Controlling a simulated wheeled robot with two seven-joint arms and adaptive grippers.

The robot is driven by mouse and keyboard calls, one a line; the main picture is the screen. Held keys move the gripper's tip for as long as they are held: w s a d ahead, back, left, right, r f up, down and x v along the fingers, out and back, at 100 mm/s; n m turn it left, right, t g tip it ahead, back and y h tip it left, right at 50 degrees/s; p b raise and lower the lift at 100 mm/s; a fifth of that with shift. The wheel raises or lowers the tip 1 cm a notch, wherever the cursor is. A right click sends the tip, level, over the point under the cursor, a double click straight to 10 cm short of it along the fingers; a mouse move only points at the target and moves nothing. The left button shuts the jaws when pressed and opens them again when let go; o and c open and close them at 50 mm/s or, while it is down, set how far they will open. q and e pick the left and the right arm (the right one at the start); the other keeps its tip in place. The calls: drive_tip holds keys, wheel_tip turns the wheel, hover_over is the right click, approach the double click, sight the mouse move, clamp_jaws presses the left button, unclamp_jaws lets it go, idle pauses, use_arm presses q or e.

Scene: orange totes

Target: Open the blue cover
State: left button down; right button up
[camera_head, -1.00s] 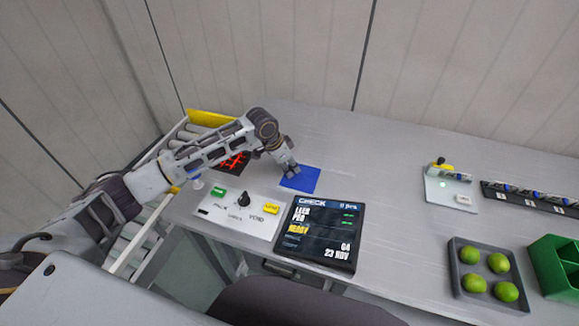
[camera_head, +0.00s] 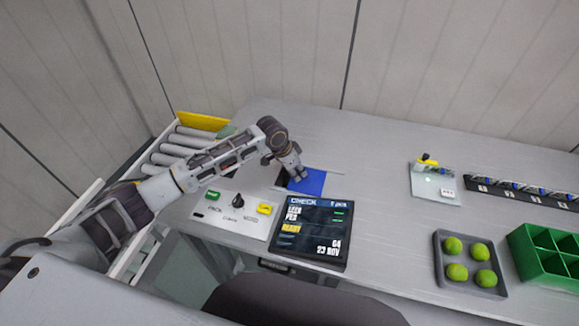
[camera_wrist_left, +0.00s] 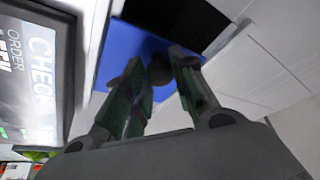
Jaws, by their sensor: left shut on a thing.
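The blue cover (camera_head: 313,182) is a flat blue plate on the grey table, behind the black screen. A narrow dark opening (camera_head: 283,179) shows along its left side. My left gripper (camera_head: 298,177) is over the cover's left part, pointing down. In the left wrist view, the fingers (camera_wrist_left: 160,75) are closed around a small dark round knob (camera_wrist_left: 159,70) on the blue cover (camera_wrist_left: 118,48). The dark opening (camera_wrist_left: 185,18) shows beside the cover there too. My right gripper is not in view.
The tilted black screen (camera_head: 310,233) and white button panel (camera_head: 222,213) stand in front of the cover. A roller conveyor (camera_head: 180,150) is at left, with a grey-green object (camera_head: 227,131) on it. A tray of limes (camera_head: 438,264) and a green crate (camera_head: 527,240) stand at right.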

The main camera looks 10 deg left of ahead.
sight(315, 180)
use_arm(q)
drive_tip(key=d+p, duration=0.1)
drive_tip(key=d, duration=0.2)
drive_tip(key=shift+d+r+p, duration=0.15)
drive_tip(key=shift+d+p, duration=0.15)
drive_tip(key=shift+d, duration=0.1)
drive_tip(key=shift+d+p, duration=0.3)
drive_tip(key=shift+d, duration=0.55)
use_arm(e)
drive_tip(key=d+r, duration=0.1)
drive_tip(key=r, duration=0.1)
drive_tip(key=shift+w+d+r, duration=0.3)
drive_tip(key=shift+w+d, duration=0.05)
use_arm(q)
drive_tip(key=c, duration=1.2)
unclamp_jaws()
drive_tip(key=shift+s+a, duration=0.1)
drive_tip(key=shift+v, duration=5.85)
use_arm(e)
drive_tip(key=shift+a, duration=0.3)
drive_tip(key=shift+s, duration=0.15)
